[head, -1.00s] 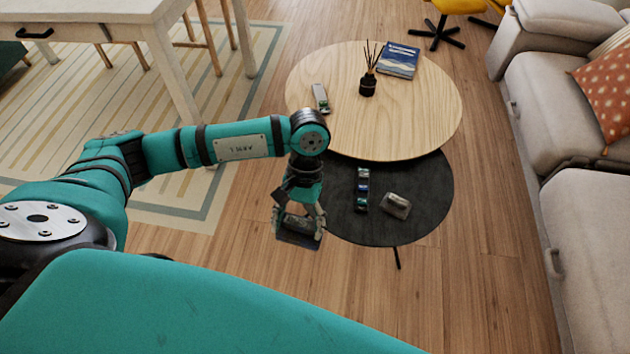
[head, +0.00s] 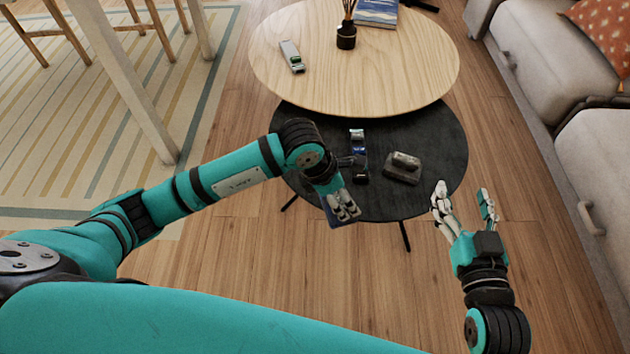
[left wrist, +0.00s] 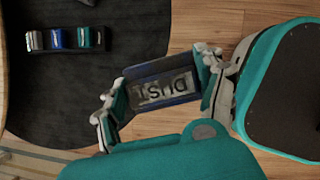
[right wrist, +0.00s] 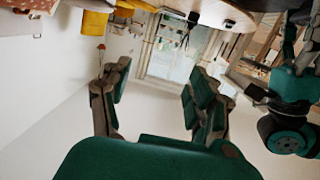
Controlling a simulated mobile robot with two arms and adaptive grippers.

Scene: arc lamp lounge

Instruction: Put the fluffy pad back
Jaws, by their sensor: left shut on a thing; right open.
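My left gripper (head: 342,207) is shut on a flat dark blue block (left wrist: 163,83) with a grey label. The upside-down lettering looks like DUST. I cannot tell whether this is the fluffy pad. It is held in front of the low black round table (head: 300,130), near its front edge. On that table lie a narrow row of small blue, white and green pieces (head: 358,158) and a grey blocky thing (head: 402,168). The row also shows in the left wrist view (left wrist: 62,38). My right gripper (head: 464,196) is open and empty, right of the table's front edge.
The higher wooden round table (head: 370,75) overhangs the back of the black one. It bears a white-and-green thing (head: 292,56), a reed diffuser (head: 346,36) and a blue book (head: 377,11). A sofa (head: 590,150) stands at the right. Floor in front is clear.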

